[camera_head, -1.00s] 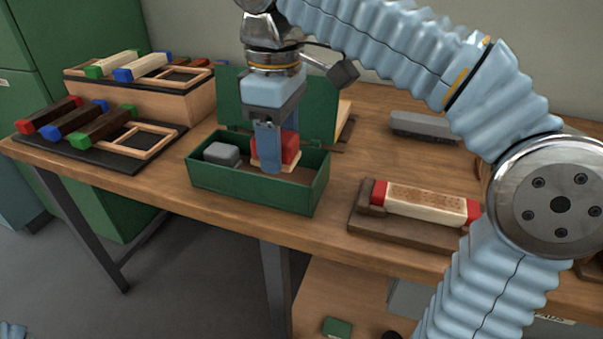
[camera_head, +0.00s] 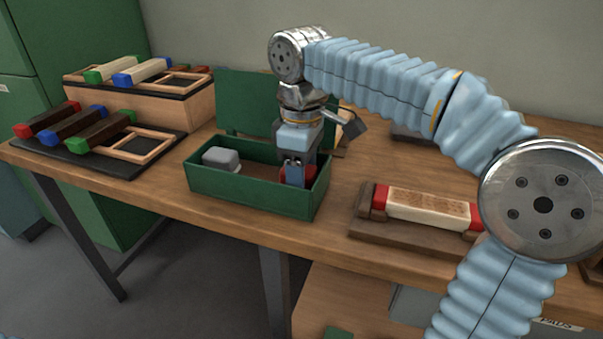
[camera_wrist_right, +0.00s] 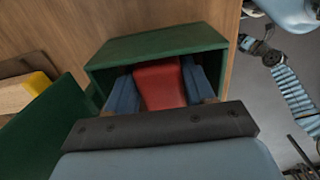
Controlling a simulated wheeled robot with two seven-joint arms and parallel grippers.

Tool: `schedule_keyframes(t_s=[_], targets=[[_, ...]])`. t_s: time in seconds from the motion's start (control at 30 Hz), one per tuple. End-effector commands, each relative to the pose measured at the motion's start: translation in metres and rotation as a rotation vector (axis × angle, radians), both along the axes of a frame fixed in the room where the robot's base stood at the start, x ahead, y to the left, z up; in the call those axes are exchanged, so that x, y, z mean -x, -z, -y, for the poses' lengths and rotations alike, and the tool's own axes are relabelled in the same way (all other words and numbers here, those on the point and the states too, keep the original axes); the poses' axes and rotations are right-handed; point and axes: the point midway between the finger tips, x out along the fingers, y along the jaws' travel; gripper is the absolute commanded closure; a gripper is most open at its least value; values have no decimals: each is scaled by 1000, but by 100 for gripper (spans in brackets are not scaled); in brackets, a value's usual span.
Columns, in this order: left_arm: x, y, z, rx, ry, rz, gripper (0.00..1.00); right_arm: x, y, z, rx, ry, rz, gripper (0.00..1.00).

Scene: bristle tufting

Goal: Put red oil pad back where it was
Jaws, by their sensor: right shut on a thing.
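My right gripper (camera_head: 293,182) points down into the right end of the open green box (camera_head: 250,203). It is shut on the red oil pad (camera_head: 311,174), mostly hidden behind the fingers in the head view. In the right wrist view the red pad (camera_wrist_right: 160,84) sits between the two blue fingers, inside the green walls. I cannot tell whether it touches the box floor. A grey pad (camera_head: 221,158) lies at the box's left end. My left gripper (camera_wrist_right: 252,45) shows small at the right of the right wrist view; its jaws are unclear.
A brush block with red ends (camera_head: 428,206) rests on a brown holder (camera_head: 400,231) right of the box. Colour-ended blocks lie on a lower black rack (camera_head: 110,160) and an upper rack (camera_head: 140,92) at left. The box's green lid (camera_head: 240,95) stands open behind it.

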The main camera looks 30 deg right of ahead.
Motion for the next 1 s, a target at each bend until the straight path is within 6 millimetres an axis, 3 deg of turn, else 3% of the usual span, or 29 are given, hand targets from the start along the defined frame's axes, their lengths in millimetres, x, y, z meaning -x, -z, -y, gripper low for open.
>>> schedule_keyframes(t_s=[0.13,0.17,0.23,0.5,0.63,1.0], targets=[[0,2,0,0,0,0,0,0,3,0,0,0,0,76],[0,2,0,0,0,0,0,0,3,0,0,0,0,45],[0,2,0,0,0,0,0,0,3,0,0,0,0,36],[0,1,0,0,0,0,0,0,1,0,0,0,0,36],[0,-3,0,0,0,0,0,-1,-10,-1,0,-1,4,36],[0,-24,1,2,4,0,0,-1,-92,-1,-1,-1,3,36]])
